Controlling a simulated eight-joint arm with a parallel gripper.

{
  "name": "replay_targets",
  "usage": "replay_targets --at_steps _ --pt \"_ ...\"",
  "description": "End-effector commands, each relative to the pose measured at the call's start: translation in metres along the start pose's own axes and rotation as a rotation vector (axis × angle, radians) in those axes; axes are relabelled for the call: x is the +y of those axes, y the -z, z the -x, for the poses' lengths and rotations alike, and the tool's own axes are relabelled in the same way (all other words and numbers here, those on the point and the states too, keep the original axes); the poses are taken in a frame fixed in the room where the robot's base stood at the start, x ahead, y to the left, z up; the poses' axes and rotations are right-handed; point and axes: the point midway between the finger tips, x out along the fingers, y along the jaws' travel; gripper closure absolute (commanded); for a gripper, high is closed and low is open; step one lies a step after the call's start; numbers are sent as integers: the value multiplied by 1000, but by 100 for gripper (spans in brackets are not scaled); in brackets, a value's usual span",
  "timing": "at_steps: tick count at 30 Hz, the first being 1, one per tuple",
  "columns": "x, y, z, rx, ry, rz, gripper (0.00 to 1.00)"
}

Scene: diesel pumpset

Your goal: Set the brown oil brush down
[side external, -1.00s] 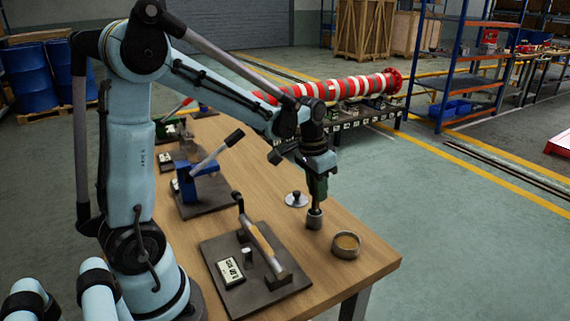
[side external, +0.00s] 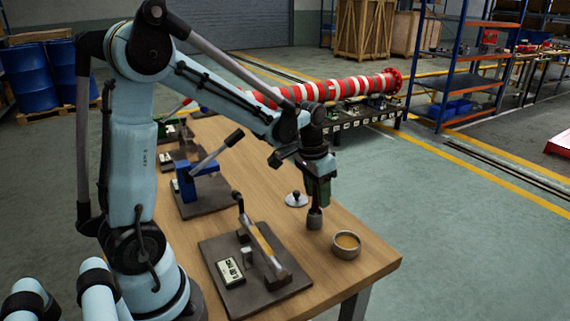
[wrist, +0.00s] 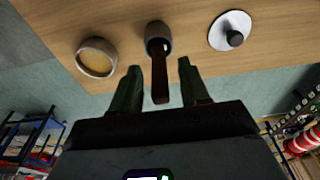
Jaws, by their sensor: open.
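The brown oil brush (wrist: 161,82) stands with its lower end in a small grey cup (wrist: 157,36) on the wooden table; its brown handle points up toward the wrist camera. The cup also shows in the side view (side external: 314,219), near the table's right edge. My gripper (wrist: 159,65) is open, with one green finger on each side of the handle and visible gaps between. In the side view my gripper (side external: 317,197) is right above the cup. The bristles are hidden inside the cup.
A round dish with tan contents (side external: 346,243) stands to the right of the cup. A pale disc with a dark knob (side external: 296,199) lies behind it to the left. A lever fixture on a dark plate (side external: 257,262) is at the front left. A blue lever press (side external: 202,188) stands farther back.

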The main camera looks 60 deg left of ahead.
Motion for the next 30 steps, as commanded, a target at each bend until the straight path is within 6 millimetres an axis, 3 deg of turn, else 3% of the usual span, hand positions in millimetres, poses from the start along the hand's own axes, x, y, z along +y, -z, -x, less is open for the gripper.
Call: replay_targets --at_steps 5,21,30 --pt "0 0 14 0 0 0 55" --pt "0 0 100 0 0 0 55" --pt "1 -1 122 4 1 -1 55"
